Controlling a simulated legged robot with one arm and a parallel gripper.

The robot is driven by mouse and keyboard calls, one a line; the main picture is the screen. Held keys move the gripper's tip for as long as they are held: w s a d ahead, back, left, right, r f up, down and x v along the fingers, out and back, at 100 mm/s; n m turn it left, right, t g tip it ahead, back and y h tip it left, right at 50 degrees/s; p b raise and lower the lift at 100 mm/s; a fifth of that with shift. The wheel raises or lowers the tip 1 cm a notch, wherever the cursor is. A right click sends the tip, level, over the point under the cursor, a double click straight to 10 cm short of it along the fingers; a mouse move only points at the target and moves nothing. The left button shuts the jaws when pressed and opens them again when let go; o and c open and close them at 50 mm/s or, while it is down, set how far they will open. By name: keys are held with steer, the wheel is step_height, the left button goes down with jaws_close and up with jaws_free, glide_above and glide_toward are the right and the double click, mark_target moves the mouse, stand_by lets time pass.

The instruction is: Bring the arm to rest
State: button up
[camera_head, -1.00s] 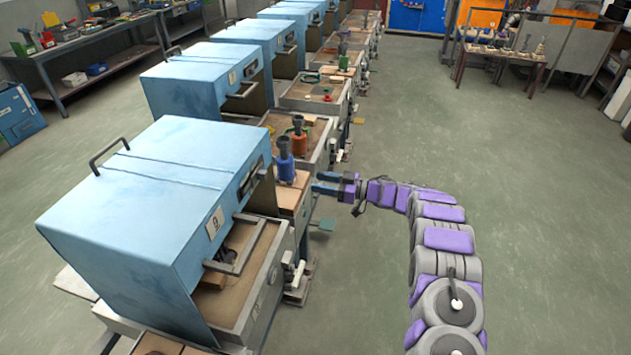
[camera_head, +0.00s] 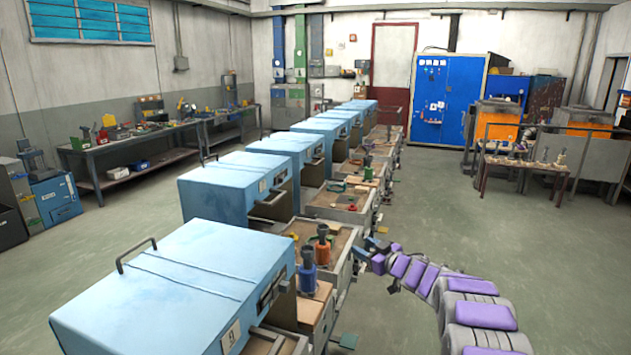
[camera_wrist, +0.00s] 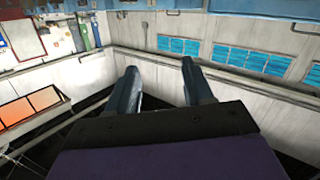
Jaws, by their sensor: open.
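My gripper (camera_head: 369,247) is at the end of my purple and grey arm, right of the row of blue-hooded machines in the head view. The wrist view shows its two blue fingers (camera_wrist: 160,88) spread apart with nothing between them. Behind them that view shows walls and windows. The arm curves from the lower right of the head view towards the machines. The fingers look close to the side of a machine bench, but I cannot tell the exact gap.
The nearest blue hood (camera_head: 170,290) fills the lower left. A blue bottle-like tool (camera_head: 307,272) and an orange one (camera_head: 323,246) stand on the benches beside my gripper. A dark table (camera_head: 525,165) stands at the right. The floor (camera_head: 480,225) right of the machines is clear.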

steer(key=s+d+r+m+t+h, duration=0.1)
steer(key=s+d+r+m+h, duration=0.15)
steer(key=d+r+h, duration=0.3)
steer(key=s+d+m+g+h, duration=0.2)
steer(key=s+m+h, duration=0.1)
steer(key=s, duration=0.5)
steer(key=s+d+m+g+h, duration=0.3)
steer(key=s+h, duration=0.1)
steer(key=s, duration=0.5)
steer(key=s+a+f+g+y, duration=0.1)
steer(key=s+a+g, duration=0.3)
steer(key=s, duration=1.1)
steer(key=s+a+f+g+y+b, duration=0.1)
steer(key=s+a+f+g, duration=0.3)
steer(key=s, duration=1.2)
steer(key=s+a+f+g+y, duration=0.1)
steer(key=s+a+f+g, duration=0.2)
steer(key=s, duration=1.3)
steer(key=shift+a+g, duration=0.4)
steer(key=shift+a, duration=0.1)
